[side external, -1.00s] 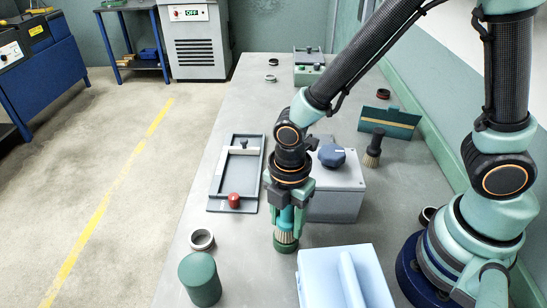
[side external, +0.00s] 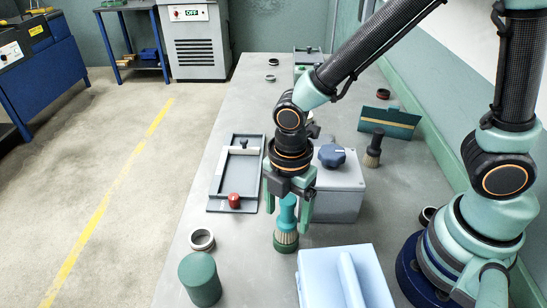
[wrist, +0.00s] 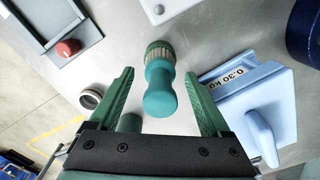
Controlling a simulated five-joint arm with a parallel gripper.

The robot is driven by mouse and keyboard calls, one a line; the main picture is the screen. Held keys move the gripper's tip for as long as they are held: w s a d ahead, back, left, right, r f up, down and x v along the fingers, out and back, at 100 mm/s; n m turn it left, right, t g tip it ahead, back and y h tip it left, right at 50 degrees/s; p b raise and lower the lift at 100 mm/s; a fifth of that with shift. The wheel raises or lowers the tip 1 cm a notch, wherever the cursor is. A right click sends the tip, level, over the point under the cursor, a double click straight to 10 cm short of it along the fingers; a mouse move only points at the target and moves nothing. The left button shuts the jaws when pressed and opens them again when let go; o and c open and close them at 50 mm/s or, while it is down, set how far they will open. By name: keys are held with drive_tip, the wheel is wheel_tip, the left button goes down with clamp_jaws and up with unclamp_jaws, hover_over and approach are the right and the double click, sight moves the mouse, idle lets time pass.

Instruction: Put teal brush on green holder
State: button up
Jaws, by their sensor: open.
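The teal brush (side external: 287,212) stands upright, bristles down, on a low round green base that looks like the green holder (side external: 286,248). In the wrist view the brush (wrist: 160,88) has its handle end toward me, and the holder's green rim (wrist: 158,45) shows past the bristles. My gripper (side external: 287,216) is open, with one finger on either side of the handle. In the wrist view clear gaps show between the handle and both fingers (wrist: 163,88). Most of the holder's top is hidden under the bristles.
A green cylinder (side external: 200,280) and metal ring (side external: 202,240) stand at front left. A pale blue block with a handle (side external: 375,280) is at front right. A grey box with a blue knob (side external: 345,185) is close behind. A tray with a red knob (side external: 215,190) lies left.

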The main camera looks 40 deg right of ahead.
wheel_tip(320, 180, up, 9)
drive_tip(key=shift+r, duration=0.1)
drive_tip(key=d+r+m+t, duration=0.2)
drive_tip(key=d+r+m, duration=0.2)
drive_tip(key=d+m, duration=0.4)
drive_tip(key=w+d+r+m+t, duration=0.1)
drive_tip(key=d+r+m+t, duration=0.2)
drive_tip(key=d+m, duration=0.5)
drive_tip(key=r+m, duration=0.1)
drive_tip(key=m, duration=0.3)
drive_tip(key=shift+w+d+r+t, duration=0.15)
drive_tip(key=shift+w+d+t, duration=0.05)
drive_tip(key=shift+w+t, duration=0.1)
